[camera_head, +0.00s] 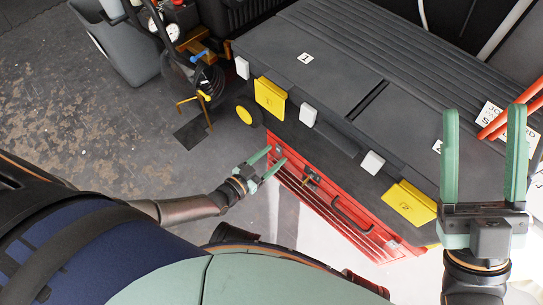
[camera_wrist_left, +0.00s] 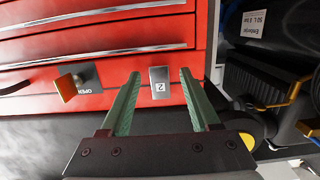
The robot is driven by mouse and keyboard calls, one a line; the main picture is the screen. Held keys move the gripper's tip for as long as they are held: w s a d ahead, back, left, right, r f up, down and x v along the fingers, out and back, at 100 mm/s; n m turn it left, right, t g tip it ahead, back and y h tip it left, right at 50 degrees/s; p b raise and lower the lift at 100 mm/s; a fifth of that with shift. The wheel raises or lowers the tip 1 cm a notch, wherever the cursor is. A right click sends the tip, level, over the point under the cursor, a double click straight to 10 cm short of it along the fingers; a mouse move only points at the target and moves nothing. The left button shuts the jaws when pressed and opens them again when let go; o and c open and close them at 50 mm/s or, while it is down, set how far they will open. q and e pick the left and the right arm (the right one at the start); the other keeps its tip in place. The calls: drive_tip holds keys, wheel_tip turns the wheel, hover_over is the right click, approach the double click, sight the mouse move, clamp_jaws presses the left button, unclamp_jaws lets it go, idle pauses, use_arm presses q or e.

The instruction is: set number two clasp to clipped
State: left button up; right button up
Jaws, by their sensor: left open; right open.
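A black lidded case (camera_head: 330,85) has two yellow clasps along its front edge. The right yellow clasp (camera_head: 411,203) sits below a white label "2" (camera_head: 438,146); the left yellow clasp (camera_head: 270,98) is nearer label "1" (camera_head: 305,58). I cannot tell whether either is clipped. My left gripper (camera_head: 277,154) is open and empty at the left end of the red drawer unit (camera_head: 340,200), below the left clasp. In the left wrist view, a grey plate marked "2" (camera_wrist_left: 160,84) shows between its fingers. My right gripper (camera_head: 484,110) is open, fingers up, right of the right clasp.
White blocks (camera_head: 308,115) line the case front. In the left wrist view, an orange tab (camera_wrist_left: 66,87) stands by a plate reading "OPEN" (camera_wrist_left: 88,82) on the red unit. A pump-like machine with gauges (camera_head: 172,32) is at upper left. The floor (camera_head: 90,120) at left is clear.

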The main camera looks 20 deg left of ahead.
use_arm(q)
drive_tip(key=shift+s, duration=0.1)
drive_tip(key=p+v, duration=0.3)
drive_tip(key=v, duration=0.9)
drive_tip(key=shift+p, duration=0.4)
drive_tip(key=shift+s+r, duration=0.1)
